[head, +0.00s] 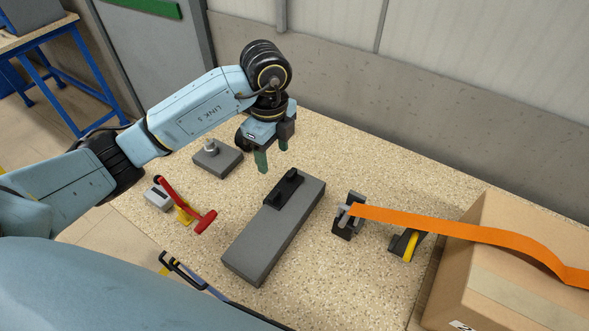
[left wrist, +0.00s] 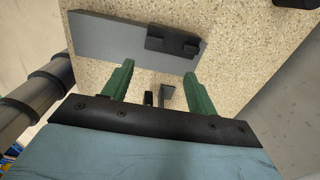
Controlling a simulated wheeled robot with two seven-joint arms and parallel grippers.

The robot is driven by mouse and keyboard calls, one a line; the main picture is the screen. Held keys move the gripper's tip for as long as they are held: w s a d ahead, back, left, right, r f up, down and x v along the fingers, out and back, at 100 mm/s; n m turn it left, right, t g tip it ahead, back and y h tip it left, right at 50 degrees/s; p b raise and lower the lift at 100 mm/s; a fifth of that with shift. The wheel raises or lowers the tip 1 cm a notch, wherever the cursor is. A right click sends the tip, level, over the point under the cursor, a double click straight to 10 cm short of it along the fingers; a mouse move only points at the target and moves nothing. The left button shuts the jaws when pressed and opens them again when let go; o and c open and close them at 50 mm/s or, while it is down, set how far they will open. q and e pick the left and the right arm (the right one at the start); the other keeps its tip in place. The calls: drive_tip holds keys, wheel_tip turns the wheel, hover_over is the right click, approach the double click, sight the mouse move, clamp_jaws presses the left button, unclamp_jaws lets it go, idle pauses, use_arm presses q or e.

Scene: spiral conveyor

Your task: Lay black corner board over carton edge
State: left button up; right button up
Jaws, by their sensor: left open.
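The black corner board (head: 285,187), a short dark angled piece with a raised part, lies on the far end of a long grey block (head: 258,250). It also shows in the left wrist view (left wrist: 172,42) on the grey block (left wrist: 105,38). The cardboard carton (head: 530,275) stands at the right, cut off by the picture's edge, with an orange strap (head: 440,224) running over its top. My left gripper (head: 271,158) is open and empty, its green fingers pointing down above the table, a little behind and left of the board and apart from it.
A strap buckle or clamp (head: 347,218) holds the strap's left end; a black and yellow tool (head: 407,244) sits beside the carton. A red-handled tool (head: 190,208) and a grey box with a knob (head: 215,157) lie left of the block. A wall borders the table behind.

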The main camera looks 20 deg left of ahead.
use_arm(q)
hover_over(273, 194)
drive_tip(key=f, duration=0.5)
drive_tip(key=shift+w+d+f, duration=0.1)
drive_tip(key=shift+w, duration=0.1)
wheel_tip(273, 194, down, 2)
drive_tip(key=shift+f, duration=0.3)
drive_tip(key=shift+s+f, duration=0.15)
drive_tip(key=shift+f, duration=0.75)
wheel_tip(273, 194, down, 2)
drive_tip(key=shift+f, duration=0.7)
drive_tip(key=c, duration=1.1)
use_arm(e)
drive_tip(key=s, duration=0.3)
drive_tip(key=shift+s+f, duration=0.2)
